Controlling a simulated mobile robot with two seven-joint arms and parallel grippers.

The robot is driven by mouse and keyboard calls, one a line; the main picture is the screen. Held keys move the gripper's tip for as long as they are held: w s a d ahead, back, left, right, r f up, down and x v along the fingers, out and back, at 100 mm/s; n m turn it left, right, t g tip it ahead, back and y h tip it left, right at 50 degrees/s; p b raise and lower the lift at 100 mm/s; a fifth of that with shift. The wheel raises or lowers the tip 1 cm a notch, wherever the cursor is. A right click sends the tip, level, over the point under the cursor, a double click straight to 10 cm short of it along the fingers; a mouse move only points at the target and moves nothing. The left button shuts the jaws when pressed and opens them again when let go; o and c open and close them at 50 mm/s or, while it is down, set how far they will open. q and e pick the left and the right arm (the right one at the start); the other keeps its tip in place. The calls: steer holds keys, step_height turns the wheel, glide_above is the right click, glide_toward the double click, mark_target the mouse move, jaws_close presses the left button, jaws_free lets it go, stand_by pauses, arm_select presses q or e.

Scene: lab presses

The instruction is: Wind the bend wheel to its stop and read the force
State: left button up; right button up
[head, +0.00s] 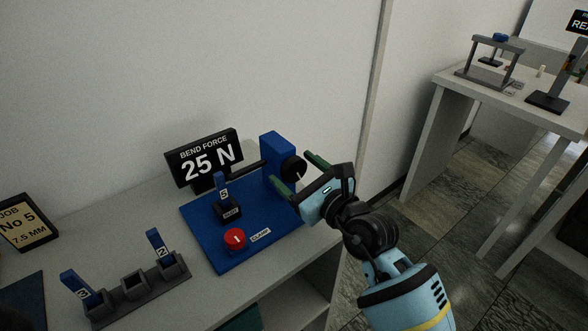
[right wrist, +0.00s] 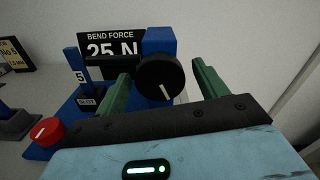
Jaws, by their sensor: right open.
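The bend wheel is a black round knob (head: 293,168) on a blue block of the bending press; its white mark points down, slightly right, in the right wrist view (right wrist: 160,82). My right gripper (head: 298,175) is open, its two green fingers (right wrist: 160,84) to either side of the wheel with gaps showing. I cannot tell how deep they reach. The force display (head: 206,160) reads "BEND FORCE 25 N". A blue strip marked 5 (head: 223,188) stands upright in the black holder (head: 229,212). The red clamp knob (head: 235,239) is at the front. My left gripper is not in view.
A grey rack (head: 134,284) holds strips 3 and 2, with its middle slot empty. A job card (head: 27,222) reads "JOB No 5, 7.5 MM". Another table (head: 500,83) with apparatus stands at the right, beyond open floor.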

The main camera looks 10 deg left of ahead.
steer(key=shift+w+a, duration=0.3)
steer(key=shift+a, duration=0.1)
